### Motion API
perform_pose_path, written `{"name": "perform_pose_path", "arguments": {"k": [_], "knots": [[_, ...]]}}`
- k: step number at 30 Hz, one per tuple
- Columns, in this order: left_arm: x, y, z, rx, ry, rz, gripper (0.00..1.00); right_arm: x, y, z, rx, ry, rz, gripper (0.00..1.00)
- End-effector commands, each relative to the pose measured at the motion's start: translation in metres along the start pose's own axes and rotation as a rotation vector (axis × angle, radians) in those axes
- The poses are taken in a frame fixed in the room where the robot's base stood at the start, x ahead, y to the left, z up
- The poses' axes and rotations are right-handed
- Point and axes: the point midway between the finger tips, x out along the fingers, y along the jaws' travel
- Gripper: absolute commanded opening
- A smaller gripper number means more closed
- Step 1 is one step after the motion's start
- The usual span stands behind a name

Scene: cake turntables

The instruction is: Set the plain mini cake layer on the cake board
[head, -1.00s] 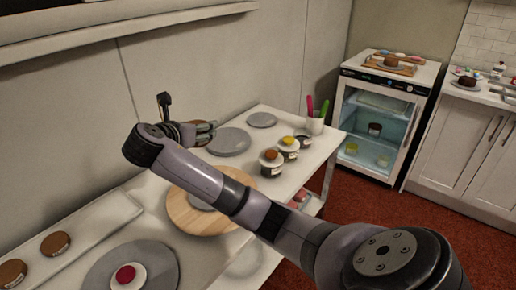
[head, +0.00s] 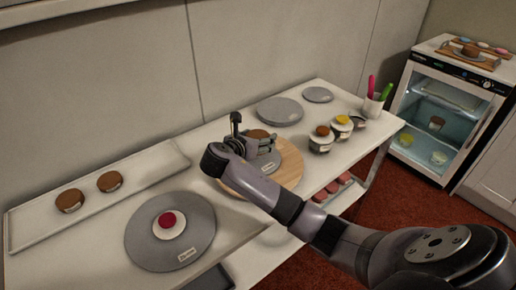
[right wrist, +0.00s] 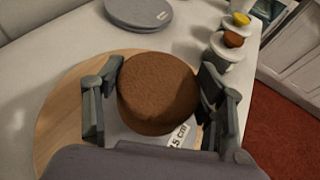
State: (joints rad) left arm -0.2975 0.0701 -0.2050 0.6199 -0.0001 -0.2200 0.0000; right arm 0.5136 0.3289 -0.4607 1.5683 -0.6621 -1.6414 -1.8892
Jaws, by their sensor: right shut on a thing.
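My right gripper (head: 262,148) is shut on a plain brown mini cake layer (head: 258,134). In the right wrist view the round layer (right wrist: 158,92) sits level between the two fingers (right wrist: 157,102). It is over the grey cake board (head: 291,160), which lies on a round wooden turntable (head: 238,184). The board (right wrist: 128,139) shows a "15 cm" label, and the layer hides much of it. I cannot tell whether the layer touches the board. My left gripper is not in view.
A white tray (head: 135,168) at the left holds two brown layers. A grey disc (head: 150,247) bears a small red-topped item (head: 168,222). Grey discs (head: 280,111) lie behind the turntable. Small jars (head: 321,143) and a utensil cup (head: 372,106) stand at the right.

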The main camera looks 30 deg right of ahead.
Motion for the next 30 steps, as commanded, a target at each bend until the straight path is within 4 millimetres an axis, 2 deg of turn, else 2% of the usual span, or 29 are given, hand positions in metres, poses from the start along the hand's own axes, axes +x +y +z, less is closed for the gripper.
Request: {"name": "perform_pose_path", "arguments": {"k": [9, 20, 21, 30], "knots": [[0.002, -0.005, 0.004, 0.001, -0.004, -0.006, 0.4, 0.015, 0.0, -0.037, -0.001, 0.001, -0.001, 0.36], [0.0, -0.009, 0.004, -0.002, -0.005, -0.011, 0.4, 0.017, 0.0, -0.041, -0.002, 0.0, 0.0, 0.36], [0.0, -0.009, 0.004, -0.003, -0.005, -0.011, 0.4, 0.017, 0.0, -0.041, -0.001, 0.0, 0.0, 0.66], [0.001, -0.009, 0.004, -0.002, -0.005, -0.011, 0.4, 0.017, 0.0, -0.041, -0.001, 0.001, 0.0, 0.84]]}}
